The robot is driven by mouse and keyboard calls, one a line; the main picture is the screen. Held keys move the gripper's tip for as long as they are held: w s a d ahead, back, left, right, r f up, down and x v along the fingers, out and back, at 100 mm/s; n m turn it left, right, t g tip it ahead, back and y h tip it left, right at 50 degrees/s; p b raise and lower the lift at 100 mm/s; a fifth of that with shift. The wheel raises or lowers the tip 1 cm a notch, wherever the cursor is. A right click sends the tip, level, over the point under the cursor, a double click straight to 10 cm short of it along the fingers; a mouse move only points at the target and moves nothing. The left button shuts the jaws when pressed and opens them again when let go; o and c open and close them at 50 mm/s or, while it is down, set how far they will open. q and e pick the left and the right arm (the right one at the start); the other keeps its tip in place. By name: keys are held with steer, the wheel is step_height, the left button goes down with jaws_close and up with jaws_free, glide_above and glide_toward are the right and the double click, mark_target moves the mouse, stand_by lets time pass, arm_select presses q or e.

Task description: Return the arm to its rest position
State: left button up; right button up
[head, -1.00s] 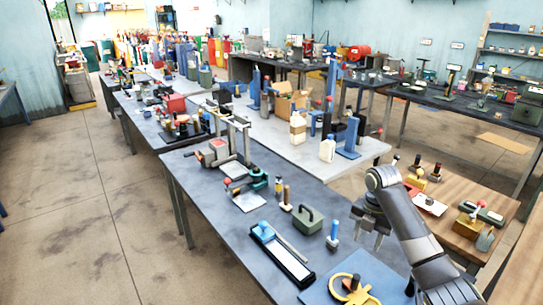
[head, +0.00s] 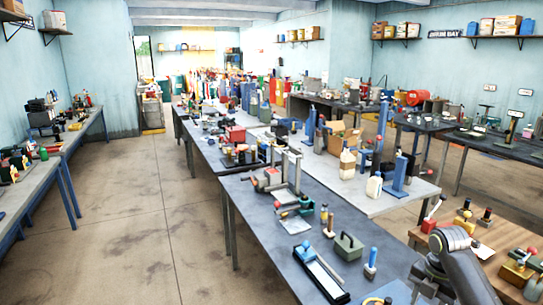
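My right arm comes in at the bottom right of the head view, over the near end of the dark workbench (head: 262,222). Its gripper (head: 424,292) is at the bottom edge, pointing down, with its fingers apart and partly cut off by the frame. I see nothing held in it. A blue-handled tool (head: 371,262) stands on the bench to its left, apart from it. My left gripper is not in view.
A green block with a handle (head: 348,246) and a black-framed tray (head: 320,275) are on the near bench. A wooden table (head: 500,240) with small tools is at the right. The floor (head: 130,230) at left is open.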

steer(key=s+a+f+m+t, duration=0.1)
steer(key=s+a+f+m, duration=0.2)
steer(key=s+f+m, duration=0.4)
steer(key=s+a+f+m, duration=0.4)
steer(key=s+f, duration=0.2)
steer(key=s, duration=0.2)
steer(key=s+a+r+m+t+h, duration=0.1)
steer(key=s+a+r+m, duration=0.1)
steer(key=s+m, duration=0.6)
steer(key=s+a+r+m+t+h, duration=0.1)
steer(key=s+m, duration=0.5)
steer(key=s, duration=0.3)
step_height(320, 180, down, 31)
steer(key=d+b, duration=0.1)
steer(key=b, duration=0.7)
arm_select(q)
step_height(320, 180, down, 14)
steer(key=b, duration=0.6)
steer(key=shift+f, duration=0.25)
arm_select(e)
steer(key=s+f+g, duration=0.1)
steer(key=s+f, duration=0.7)
steer(key=f, duration=0.4)
steer(key=s+f+g+y, duration=0.1)
steer(key=s+f, duration=0.6)
steer(key=f, duration=0.5)
steer(key=shift+s+a, duration=0.35)
steer(key=shift+a, duration=0.1)
